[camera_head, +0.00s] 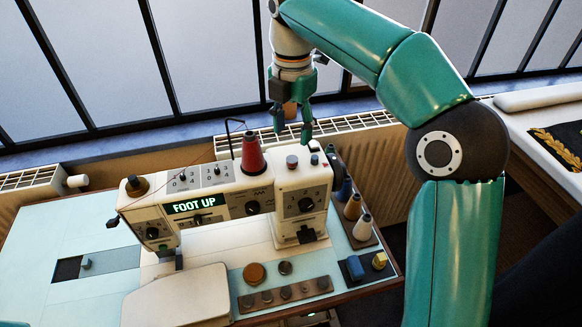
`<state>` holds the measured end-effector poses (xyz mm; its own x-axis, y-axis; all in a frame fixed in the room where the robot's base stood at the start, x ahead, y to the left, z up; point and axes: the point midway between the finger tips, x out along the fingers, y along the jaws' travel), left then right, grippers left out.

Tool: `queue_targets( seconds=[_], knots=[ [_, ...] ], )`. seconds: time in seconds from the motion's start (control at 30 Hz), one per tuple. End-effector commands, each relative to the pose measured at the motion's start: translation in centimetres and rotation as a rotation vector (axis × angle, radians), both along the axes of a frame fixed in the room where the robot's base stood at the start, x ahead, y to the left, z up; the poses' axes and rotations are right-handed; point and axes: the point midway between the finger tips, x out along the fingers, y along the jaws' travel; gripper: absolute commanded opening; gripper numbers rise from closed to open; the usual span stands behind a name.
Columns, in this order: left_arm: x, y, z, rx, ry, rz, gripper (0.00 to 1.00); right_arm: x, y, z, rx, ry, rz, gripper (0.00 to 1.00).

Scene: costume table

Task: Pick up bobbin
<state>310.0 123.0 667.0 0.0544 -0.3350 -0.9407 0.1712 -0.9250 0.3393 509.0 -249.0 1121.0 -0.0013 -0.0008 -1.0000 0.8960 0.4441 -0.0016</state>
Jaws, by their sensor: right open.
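My right gripper (293,128) hangs from the right arm above the back of the sewing machine (226,200), fingers pointing down. It is open, with nothing seen between its fingers. It is to the right of a red cone of thread (253,154) on top of the machine. Small round pieces that look like bobbins sit in a brown strip (285,294) on the table in front of the machine. A brown disc (254,273) and a dark disc (285,268) lie just behind the strip. I cannot tell which piece is the task's bobbin. My left gripper is not seen.
The machine's display reads "FOOT UP". A rack with several thread cones (352,207) stands right of the machine. A blue block (355,268) and a yellow piece (379,260) sit near the table's right corner. The pale blue table (40,235) is mostly clear at left.

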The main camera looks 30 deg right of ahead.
Motion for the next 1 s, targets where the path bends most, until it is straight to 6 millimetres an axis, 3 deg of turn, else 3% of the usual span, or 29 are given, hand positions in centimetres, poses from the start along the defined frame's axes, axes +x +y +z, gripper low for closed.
queue_targets(
  seconds=[0.3, 0.6, 0.9, 1.0],
  knots=[
    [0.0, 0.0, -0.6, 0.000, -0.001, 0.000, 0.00, -0.2, 0.0, -2.4, 0.000, 0.001, -0.002, 0.53],
    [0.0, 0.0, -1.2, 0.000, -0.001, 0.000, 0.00, -0.5, 0.3, -6.3, 0.000, 0.001, -0.004, 0.53],
    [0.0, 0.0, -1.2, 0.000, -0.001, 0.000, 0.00, -0.5, 0.3, -6.8, 0.001, 0.000, -0.005, 0.53],
    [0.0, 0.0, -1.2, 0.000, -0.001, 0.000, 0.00, -0.5, 0.3, -6.8, 0.001, 0.000, -0.005, 0.38]
  ],
)
